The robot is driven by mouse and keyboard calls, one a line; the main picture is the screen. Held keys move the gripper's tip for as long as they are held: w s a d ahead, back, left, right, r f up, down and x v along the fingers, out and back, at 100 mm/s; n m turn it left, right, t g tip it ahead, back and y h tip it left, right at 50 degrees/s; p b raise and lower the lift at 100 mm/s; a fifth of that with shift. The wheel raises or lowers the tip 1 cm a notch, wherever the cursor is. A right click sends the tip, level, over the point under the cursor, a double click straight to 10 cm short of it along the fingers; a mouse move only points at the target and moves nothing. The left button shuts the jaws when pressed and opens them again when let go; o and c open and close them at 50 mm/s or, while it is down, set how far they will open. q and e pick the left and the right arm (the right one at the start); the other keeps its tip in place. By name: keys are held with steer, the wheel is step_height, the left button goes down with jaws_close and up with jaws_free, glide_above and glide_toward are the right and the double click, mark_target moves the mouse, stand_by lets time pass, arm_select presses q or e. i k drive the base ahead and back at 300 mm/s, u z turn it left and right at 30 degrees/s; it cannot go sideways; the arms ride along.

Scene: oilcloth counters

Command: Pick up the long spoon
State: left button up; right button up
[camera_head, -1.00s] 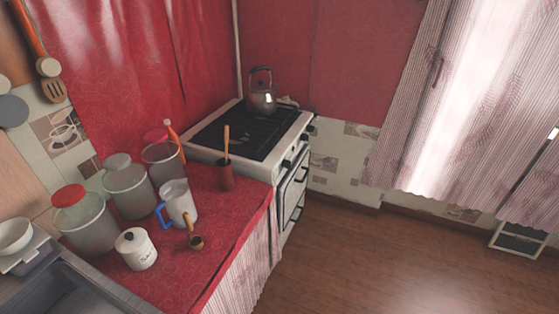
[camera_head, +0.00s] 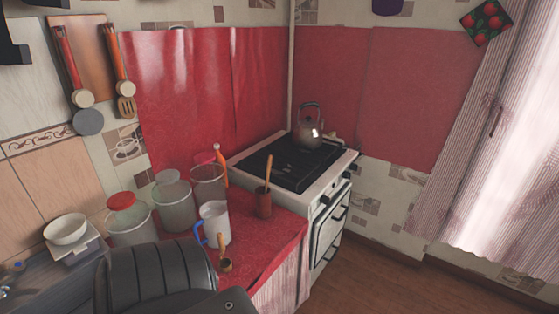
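A long wooden handle (camera_head: 267,172) stands upright, slightly tilted, in a dark red cup (camera_head: 263,203) on the red counter beside the stove. Its lower end is hidden in the cup. A small wooden ladle (camera_head: 225,265) with a short handle rests on the counter near the front edge, by the clear jug. I cannot tell for sure which of these is the long spoon. A dark ribbed link of my arm covers the lower left of the view. Neither of my grippers shows.
Several jars, one with a red lid (camera_head: 121,201), and a jug with a blue handle (camera_head: 214,223) crowd the counter (camera_head: 275,240). A kettle (camera_head: 309,127) sits on the stove (camera_head: 290,165). Spatulas hang on the left wall. Floor is open at right.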

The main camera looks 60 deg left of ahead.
mark_target(268, 169)
steer(key=i, duration=3.55)
steer(key=u, duration=3)
